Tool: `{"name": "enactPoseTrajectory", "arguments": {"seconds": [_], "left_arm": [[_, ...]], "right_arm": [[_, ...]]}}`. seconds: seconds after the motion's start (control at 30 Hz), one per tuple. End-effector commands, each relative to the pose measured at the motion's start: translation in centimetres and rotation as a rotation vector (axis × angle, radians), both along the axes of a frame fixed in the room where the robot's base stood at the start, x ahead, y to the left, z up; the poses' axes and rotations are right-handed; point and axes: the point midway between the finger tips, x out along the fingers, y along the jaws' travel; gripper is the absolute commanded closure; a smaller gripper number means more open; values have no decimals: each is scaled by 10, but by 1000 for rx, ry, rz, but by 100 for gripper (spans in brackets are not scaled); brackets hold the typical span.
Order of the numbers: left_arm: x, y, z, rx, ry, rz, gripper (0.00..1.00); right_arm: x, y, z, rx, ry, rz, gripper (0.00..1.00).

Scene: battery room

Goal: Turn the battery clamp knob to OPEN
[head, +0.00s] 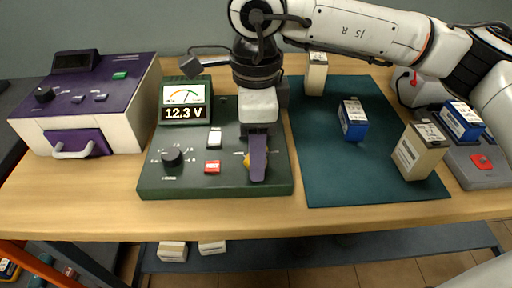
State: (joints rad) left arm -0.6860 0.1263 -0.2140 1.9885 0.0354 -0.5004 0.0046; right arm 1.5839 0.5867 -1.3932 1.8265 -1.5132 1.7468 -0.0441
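The green tester unit (205,188) stands on the bench, left of centre. A small yellow part (246,161), which looks like the clamp knob, shows at its right side, mostly hidden. Small pale lettering sits just left of it, too small to read. My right gripper (257,172) points down over this spot, its purple finger covering most of the yellow part. Whether the fingers touch or grip it cannot be told. A black selector knob (172,157) sits on the unit's left half. My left gripper is not in view.
The tester's display (186,112) reads 12.3 V. A purple and white device (90,105) stands at left. On the dark green mat (330,180) stand a blue battery (352,120) and cream batteries (419,152). A grey unit with another blue battery (462,122) is at right. My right arm spans the back.

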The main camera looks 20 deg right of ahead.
Motion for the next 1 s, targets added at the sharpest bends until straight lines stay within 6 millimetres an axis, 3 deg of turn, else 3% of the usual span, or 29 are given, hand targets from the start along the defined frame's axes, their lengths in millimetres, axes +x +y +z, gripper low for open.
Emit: {"name": "enactPoseTrajectory", "arguments": {"seconds": [0.17,0.43,1.0], "left_arm": [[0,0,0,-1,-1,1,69],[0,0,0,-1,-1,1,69],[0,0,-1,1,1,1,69]], "right_arm": [[0,0,0,0,0,0,50],[0,0,0,0,0,0,90],[0,0,0,1,0,7,91]]}}
